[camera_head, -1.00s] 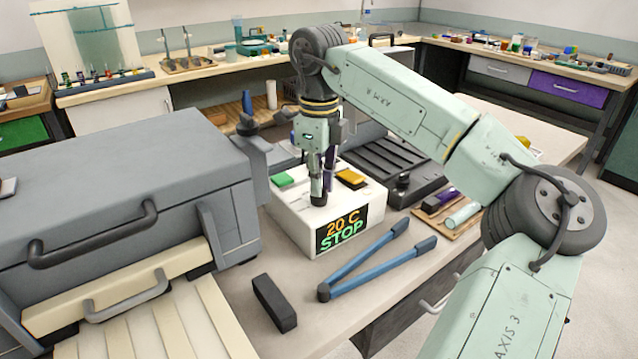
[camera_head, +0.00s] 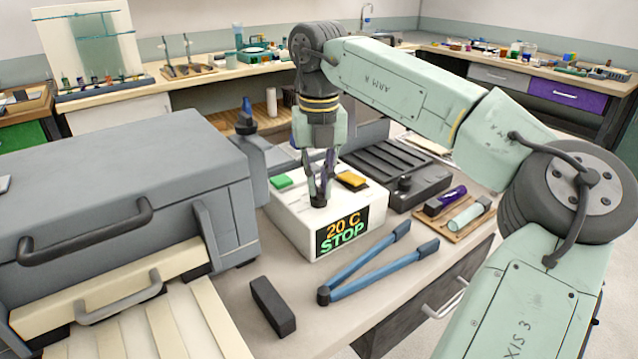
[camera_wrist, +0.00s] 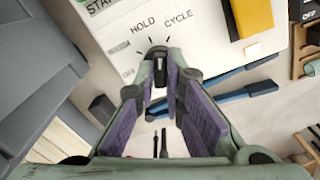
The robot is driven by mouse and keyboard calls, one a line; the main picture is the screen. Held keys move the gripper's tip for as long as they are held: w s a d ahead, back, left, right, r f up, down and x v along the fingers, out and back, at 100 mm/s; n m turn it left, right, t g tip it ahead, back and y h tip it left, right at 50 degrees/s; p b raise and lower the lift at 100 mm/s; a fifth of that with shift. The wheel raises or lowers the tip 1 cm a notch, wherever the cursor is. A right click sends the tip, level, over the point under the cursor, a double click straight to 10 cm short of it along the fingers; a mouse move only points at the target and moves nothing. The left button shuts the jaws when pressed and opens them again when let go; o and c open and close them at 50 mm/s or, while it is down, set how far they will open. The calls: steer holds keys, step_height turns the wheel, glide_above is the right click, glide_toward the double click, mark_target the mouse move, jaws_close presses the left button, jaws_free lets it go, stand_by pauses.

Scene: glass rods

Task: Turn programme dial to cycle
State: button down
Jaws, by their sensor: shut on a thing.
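A white control box (camera_head: 290,215) stands on the bench. Its front display (camera_head: 342,231) reads "20 C" and "STOP". The black programme dial (camera_wrist: 158,58) is on its top near the front edge. The labels HOLD and CYCLE (camera_wrist: 178,19) and short tick marks surround it in the wrist view. My gripper (camera_head: 319,199) points down over the box, its fingers shut on the dial from both sides. It also shows in the wrist view (camera_wrist: 161,84). I cannot tell exactly which mark the dial points to. In the head view the fingers mostly hide the dial.
A green button (camera_head: 282,181) and an orange-yellow button (camera_head: 352,179) flank my gripper on the box top. A grey furnace (camera_head: 120,190) stands left. A blue long-handled tool (camera_head: 365,270) and a black block (camera_head: 273,305) lie in front. A dark unit (camera_head: 425,184) is right.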

mark_target(319, 188)
steer(key=shift+m+b, duration=0.3)
steer(key=shift+m, duration=1.6)
steer(key=c, duration=1.7)
jaws_free()
step_height(319, 188, up, 8)
steer(key=shift+f, duration=0.25)
